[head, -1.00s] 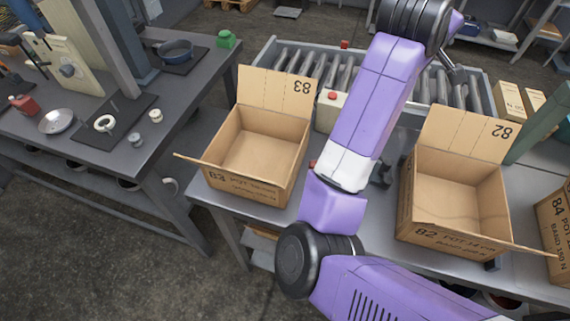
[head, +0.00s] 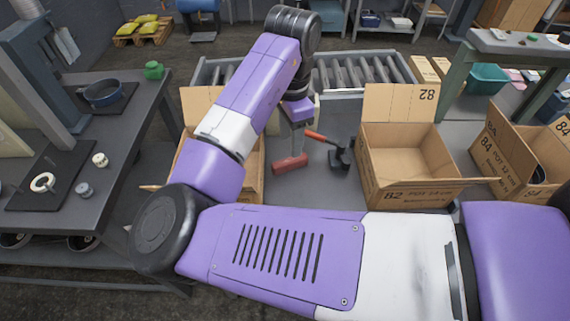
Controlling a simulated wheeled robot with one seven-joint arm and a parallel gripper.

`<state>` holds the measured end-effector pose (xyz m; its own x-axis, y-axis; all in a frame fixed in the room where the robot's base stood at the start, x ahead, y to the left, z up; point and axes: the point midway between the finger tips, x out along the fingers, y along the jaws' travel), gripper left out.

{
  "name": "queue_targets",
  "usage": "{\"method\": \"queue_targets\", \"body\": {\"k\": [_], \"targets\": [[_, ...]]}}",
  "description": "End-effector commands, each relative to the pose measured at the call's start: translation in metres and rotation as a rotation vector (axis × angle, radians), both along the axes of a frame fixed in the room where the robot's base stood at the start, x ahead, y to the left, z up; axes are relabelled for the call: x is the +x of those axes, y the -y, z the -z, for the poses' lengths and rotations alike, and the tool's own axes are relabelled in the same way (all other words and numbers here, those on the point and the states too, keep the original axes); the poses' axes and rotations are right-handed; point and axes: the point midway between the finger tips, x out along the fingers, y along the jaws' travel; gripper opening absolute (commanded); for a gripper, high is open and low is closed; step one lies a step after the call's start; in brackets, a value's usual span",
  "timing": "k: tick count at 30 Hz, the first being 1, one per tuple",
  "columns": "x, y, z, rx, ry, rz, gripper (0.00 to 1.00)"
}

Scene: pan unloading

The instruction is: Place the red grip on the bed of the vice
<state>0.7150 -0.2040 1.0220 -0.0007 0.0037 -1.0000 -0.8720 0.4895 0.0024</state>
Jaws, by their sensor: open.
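A red grip-like piece (head: 290,164) lies on the grey table between the two middle cartons. A dark tool (head: 341,158) with an orange-red lever (head: 320,137) stands just right of it. It may be the vice, but its bed cannot be made out. My gripper (head: 297,135) hangs from the purple wrist above and behind the red piece, apart from it as far as I can tell. It is open, with its fingertips small and indistinct and nothing visibly held.
An open carton marked 82 (head: 403,197) stands right of the tool, with carton 84 (head: 500,160) beyond. My arm partly covers the left carton (head: 254,172). Rollers (head: 352,75) run behind. The left bench (head: 125,140) holds a blue pan (head: 103,93) and rings.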

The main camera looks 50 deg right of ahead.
Motion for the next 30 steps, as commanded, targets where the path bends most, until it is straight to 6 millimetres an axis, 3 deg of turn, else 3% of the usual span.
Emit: {"method": "queue_targets", "body": {"k": [11,19,28,30], "targets": [[0.002,0.002,0.035,-0.003,-0.001,0.007,0.47],[0.005,0.004,0.071,-0.003,-0.001,0.007,0.47],[0.005,0.004,0.077,-0.003,0.001,0.008,0.47],[0.005,0.004,0.077,-0.003,0.001,0.008,0.35]]}}
